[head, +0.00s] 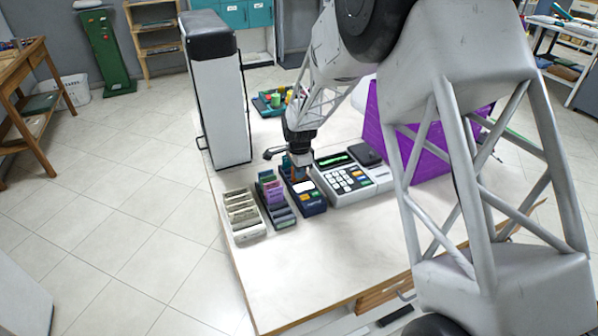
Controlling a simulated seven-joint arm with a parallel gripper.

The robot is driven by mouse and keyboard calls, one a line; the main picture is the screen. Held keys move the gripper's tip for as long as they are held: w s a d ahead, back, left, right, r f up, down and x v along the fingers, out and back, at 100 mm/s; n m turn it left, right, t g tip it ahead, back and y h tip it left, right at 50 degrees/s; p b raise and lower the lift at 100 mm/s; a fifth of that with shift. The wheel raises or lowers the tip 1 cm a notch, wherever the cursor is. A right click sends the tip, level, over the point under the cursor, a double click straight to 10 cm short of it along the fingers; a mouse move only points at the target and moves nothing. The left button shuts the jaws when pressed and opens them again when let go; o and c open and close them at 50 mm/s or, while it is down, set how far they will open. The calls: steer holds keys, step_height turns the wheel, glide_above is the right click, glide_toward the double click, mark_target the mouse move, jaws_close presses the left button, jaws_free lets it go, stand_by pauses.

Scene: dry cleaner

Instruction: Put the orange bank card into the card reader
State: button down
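A dark blue card reader (309,200) with a pale screen and coloured keys stands on the white table. My gripper (299,170) points down right over the far end of the card reader. A small orange-brown patch (301,173) shows at the fingertips; it may be the orange bank card, but it is too small to be sure. The fingers are small and dark here, and I cannot tell whether they are shut on it. The slot of the card reader is hidden behind my gripper.
A white cash register (345,180) stands close to the card reader's right. Two card or ticket trays, a beige one (241,214) and a grey one (281,214), stand to its left. A tall white cabinet (219,100) and a purple box (431,150) flank the area. The table's front (300,280) is clear.

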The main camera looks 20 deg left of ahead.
steer(key=shift+f, duration=0.35)
stand_by(0.5)
steer(key=c, duration=1.3)
jaws_free()
steer(key=shift+o, duration=0.2)
steer(key=shift+r, duration=0.15)
steer(key=shift+r, duration=2.8)
